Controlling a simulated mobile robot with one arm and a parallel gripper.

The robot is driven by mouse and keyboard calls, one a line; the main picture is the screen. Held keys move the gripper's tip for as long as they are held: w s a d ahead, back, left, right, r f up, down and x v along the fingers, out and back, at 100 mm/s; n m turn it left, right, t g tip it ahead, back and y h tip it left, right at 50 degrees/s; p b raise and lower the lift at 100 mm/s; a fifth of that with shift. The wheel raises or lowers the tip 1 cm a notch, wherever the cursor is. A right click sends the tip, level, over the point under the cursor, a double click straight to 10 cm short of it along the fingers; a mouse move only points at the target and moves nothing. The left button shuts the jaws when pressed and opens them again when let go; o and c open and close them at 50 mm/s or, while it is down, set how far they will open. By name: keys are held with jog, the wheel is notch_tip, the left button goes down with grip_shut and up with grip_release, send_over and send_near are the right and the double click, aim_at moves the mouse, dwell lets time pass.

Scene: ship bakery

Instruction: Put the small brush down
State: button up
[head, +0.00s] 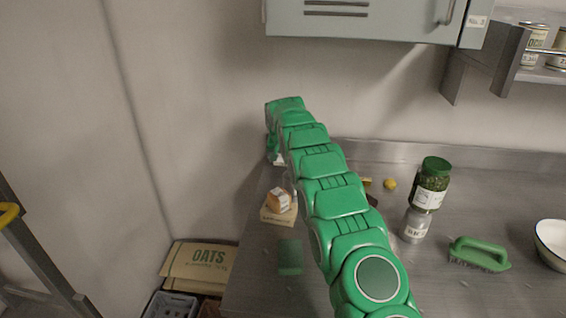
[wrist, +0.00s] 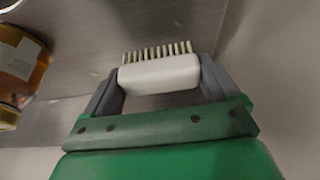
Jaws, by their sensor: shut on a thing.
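The small brush (wrist: 158,74) has a white body and pale bristles. In the wrist view it sits between the two grey fingers of my gripper (wrist: 160,82), which is shut on it. The bristles point away from the gripper, toward the grey metal surface (wrist: 110,40). I cannot tell whether they touch it. In the head view my green arm reaches to the back left, and its end with my gripper (head: 276,152) is near the wall over the counter's left end. The brush is mostly hidden there.
A green-handled brush (head: 480,253), a green-lidded jar (head: 432,185), a grey tin (head: 415,227) and a white bowl (head: 553,240) stand on the counter's right. An amber jar (wrist: 20,62) shows in the wrist view.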

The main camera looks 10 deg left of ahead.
jog(key=shift+f, duration=1.1)
jog(key=shift+f, duration=0.15)
jog(key=o, duration=0.8)
jog(key=v, duration=1.2)
jog(key=shift+s+d+r, duration=0.1)
jog(key=shift+r, duration=0.15)
